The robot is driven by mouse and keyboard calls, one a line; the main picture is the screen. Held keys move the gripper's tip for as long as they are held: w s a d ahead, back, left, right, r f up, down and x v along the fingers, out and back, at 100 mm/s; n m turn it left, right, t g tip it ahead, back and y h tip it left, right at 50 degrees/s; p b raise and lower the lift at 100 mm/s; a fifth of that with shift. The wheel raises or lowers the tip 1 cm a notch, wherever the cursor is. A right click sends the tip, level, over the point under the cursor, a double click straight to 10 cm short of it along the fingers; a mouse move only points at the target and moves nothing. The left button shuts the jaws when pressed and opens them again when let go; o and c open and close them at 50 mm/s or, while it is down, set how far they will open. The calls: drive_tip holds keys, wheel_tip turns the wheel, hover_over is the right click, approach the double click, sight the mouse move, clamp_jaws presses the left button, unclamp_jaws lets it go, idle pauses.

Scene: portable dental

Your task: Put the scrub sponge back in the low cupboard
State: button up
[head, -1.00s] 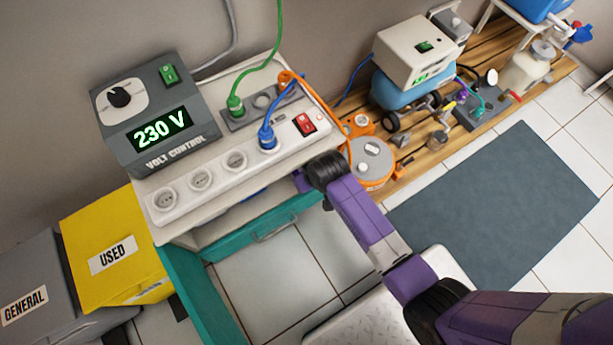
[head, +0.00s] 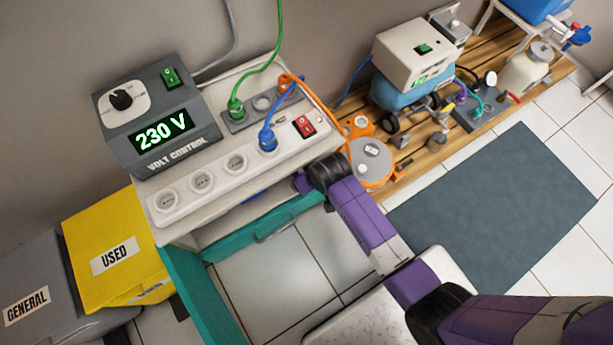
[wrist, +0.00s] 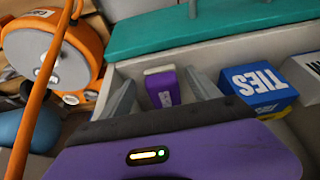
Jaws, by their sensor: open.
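My gripper (wrist: 160,76) is open in the wrist view, its two grey fingers reaching into an open drawer. Between them is a small purple block with a pale top (wrist: 162,87); it may be the scrub sponge, but I cannot tell for certain. I see no contact between fingers and block. In the head view the gripper is hidden by my arm and the cabinet top. The drawer has a teal front with a handle (head: 272,228). Below it, a teal panel (head: 190,290) stands out like an open cupboard door; the cupboard's inside is hidden.
A blue TIES box (wrist: 258,86) lies right of the fingers, and an orange reel (wrist: 65,60) is at left. On the cabinet stand the volt control box (head: 155,115) and a socket strip (head: 235,165). A yellow USED bin (head: 110,255) stands at left.

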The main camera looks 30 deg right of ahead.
drive_tip(key=s+a+r+t+p, duration=0.1)
drive_tip(key=s+r+t+p, duration=0.4)
drive_tip(key=s, duration=1.3)
drive_tip(key=s+r+t, duration=0.2)
drive_tip(key=s+r, duration=0.2)
drive_tip(key=r, duration=1.2)
drive_tip(key=s+d+r+t, duration=0.1)
drive_tip(key=s+r+t, duration=0.2)
drive_tip(key=r, duration=1.4)
drive_tip(key=shift+s+r+t, duration=0.3)
drive_tip(key=shift+s, duration=0.85)
wheel_tip(320, 180, up, 23)
drive_tip(key=p, duration=2.3)
drive_tip(key=shift+r, duration=0.2)
